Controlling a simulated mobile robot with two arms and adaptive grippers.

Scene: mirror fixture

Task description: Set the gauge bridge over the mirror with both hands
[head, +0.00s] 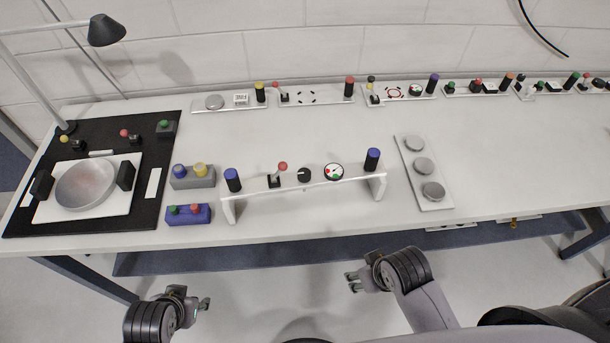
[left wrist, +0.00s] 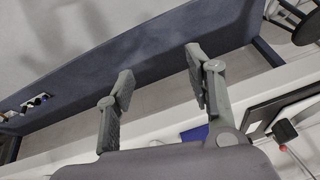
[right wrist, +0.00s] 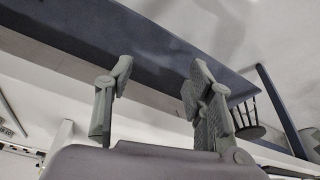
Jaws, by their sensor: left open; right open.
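The gauge bridge (head: 262,190) is a white bar on two end legs, standing on the table's front half. It carries a left blue post (head: 232,180), a right blue post (head: 372,159), a red-knobbed lever, a black knob and a round dial (head: 334,171). The mirror (head: 86,187) is a round silvery disc on a white plate at the left, between two black blocks. My left gripper (head: 204,303) is open and empty, below the table's front edge in the head view; its fingers show in the left wrist view (left wrist: 160,76). My right gripper (head: 352,281) is open and empty, also short of that edge; its fingers show in the right wrist view (right wrist: 160,78).
A black mat (head: 100,226) lies under the mirror plate, with a lamp (head: 107,30) overhead. A grey button box (head: 192,178) and a blue one (head: 187,214) stand between mat and bridge. A plate with three discs (head: 432,191) lies right of the bridge. Panels line the back.

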